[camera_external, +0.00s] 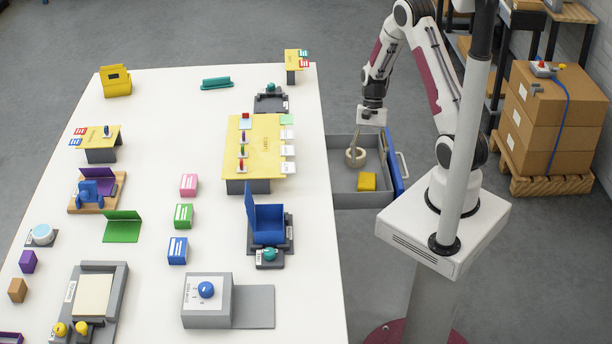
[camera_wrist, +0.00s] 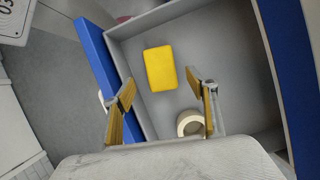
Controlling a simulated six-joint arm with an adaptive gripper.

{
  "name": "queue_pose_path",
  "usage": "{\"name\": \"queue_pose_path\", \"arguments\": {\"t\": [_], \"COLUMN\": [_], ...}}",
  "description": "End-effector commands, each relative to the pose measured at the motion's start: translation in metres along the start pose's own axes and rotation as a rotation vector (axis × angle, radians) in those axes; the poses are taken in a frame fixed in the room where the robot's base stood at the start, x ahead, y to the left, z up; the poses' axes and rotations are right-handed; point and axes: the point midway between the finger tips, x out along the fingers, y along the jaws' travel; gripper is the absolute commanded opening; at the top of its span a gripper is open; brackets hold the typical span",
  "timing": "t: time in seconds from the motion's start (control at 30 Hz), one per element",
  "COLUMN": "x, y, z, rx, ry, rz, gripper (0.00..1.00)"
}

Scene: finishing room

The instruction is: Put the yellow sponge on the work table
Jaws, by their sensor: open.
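The yellow sponge (camera_external: 367,182) lies flat in the open grey drawer (camera_external: 345,201) at the right side of the work table (camera_external: 150,240). In the wrist view the sponge (camera_wrist: 160,68) is ahead of the fingertips, near the middle of the drawer floor. My gripper (camera_external: 370,140) is over the drawer, above and behind the sponge in the external view. In the wrist view my gripper (camera_wrist: 162,92) has its two fingers spread wide with nothing between them. The table's white top has bare patches between the things on it.
A round cream ring or roll (camera_external: 355,157) shares the drawer and sits close to the right finger in the wrist view. The drawer's blue front (camera_external: 394,160) and grey walls stand around the sponge. A yellow raised stand (camera_external: 262,130) is on the table beside the drawer.

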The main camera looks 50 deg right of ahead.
Motion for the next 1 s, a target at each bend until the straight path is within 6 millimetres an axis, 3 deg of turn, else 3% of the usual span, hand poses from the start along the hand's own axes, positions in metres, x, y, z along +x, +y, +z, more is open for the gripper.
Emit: {"name": "queue_pose_path", "arguments": {"t": [0.17, 0.37, 1.0], "x": [-0.01, -0.037, -0.133], "y": [-0.002, -0.007, -0.01], "z": [0.005, 0.018, 0.091], "rx": [-0.025, -0.095, -0.397], "ry": [0.018, 0.068, 0.289], "rz": [-0.004, -0.01, -0.032], "gripper": [0.57, 0.57, 0.57]}}
